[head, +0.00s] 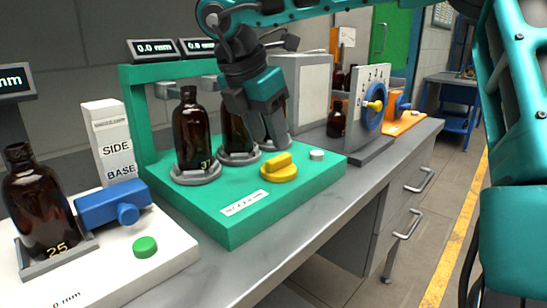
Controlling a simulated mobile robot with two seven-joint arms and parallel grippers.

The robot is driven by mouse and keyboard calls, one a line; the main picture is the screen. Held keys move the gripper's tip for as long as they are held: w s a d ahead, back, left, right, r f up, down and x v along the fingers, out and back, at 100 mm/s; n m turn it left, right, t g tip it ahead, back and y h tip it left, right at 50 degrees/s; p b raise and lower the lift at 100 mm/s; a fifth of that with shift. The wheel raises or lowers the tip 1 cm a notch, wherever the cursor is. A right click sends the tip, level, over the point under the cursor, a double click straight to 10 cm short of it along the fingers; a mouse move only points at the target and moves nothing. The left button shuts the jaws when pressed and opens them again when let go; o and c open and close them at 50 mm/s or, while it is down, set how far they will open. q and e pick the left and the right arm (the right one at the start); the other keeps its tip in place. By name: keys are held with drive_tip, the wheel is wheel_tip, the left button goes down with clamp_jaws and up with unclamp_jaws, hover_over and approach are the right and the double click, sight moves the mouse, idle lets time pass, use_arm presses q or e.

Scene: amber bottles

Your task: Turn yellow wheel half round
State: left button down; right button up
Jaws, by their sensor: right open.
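A yellow wheel (280,168), a round disc with a raised bar across its top, sits on the green base (220,222) near its front edge. My right gripper (268,130) hangs above and slightly behind the wheel, fingers pointing down, apart from it and holding nothing that I can see. It is open, and it partly hides the amber bottles behind it. A second yellow knob (374,105) shows at the centre of a blue dial (371,108) on an upright plate further right. My left gripper is not in view.
Amber bottles (191,135) stand in grey rings on the green base beside the gripper. A small white button (317,155) is right of the wheel. A white base at left carries another bottle (43,205), a blue clamp and a green button (145,246). Bare grey bench (300,215) lies in front.

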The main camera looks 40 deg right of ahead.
sight(276, 158)
drive_tip(key=x, duration=0.5)
drive_tip(key=shift+b, duration=0.3)
clamp_jaws()
